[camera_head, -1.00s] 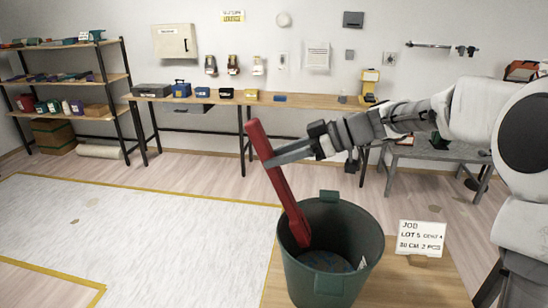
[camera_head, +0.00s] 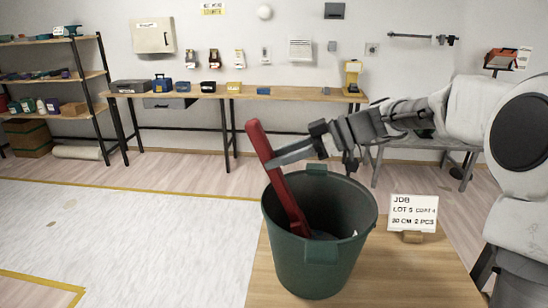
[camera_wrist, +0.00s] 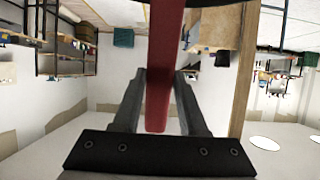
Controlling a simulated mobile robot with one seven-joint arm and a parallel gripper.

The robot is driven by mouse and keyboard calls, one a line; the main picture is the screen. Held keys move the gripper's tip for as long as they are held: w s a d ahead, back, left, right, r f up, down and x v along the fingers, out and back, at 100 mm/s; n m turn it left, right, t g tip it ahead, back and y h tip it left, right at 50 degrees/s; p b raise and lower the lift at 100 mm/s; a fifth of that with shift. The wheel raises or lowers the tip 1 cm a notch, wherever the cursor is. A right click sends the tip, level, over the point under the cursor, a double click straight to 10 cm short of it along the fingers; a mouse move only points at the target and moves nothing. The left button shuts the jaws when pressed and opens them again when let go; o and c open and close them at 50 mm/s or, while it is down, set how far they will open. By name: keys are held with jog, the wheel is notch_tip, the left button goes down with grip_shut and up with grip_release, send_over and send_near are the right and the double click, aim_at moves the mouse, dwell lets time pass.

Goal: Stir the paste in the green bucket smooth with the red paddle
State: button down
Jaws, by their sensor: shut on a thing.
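The green bucket (camera_head: 318,262) stands upright on a wooden table in the head view. The red paddle (camera_head: 279,184) leans in it, its handle rising up and left past the rim and its lower end inside the bucket. A little grey paste (camera_head: 322,236) shows at the bottom beside the paddle; most of it is hidden by the bucket wall. My gripper (camera_head: 275,160) is shut on the paddle's handle above the rim. In the wrist view the red paddle (camera_wrist: 160,70) runs between the two fingers of my gripper (camera_wrist: 158,80).
A white job card (camera_head: 413,211) on a wooden block stands right of the bucket on the wooden table (camera_head: 400,275). The pale floor area (camera_head: 130,235) with yellow edges lies left. A long workbench (camera_head: 280,93) and shelves (camera_head: 60,80) stand at the back.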

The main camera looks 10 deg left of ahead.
aim_at(289, 191)
jog(key=shift+d+f+b, duration=0.6)
jog(key=shift+f+b, duration=0.65)
jog(key=shift+f, duration=0.1)
jog(key=shift+d+f+b, duration=0.55)
jog(key=shift+f+b, duration=0.7)
jog(key=shift+f, duration=0.1)
jog(key=shift+d+f+b, duration=0.6)
jog(key=shift+f+b, duration=0.65)
jog(key=shift+f, duration=0.1)
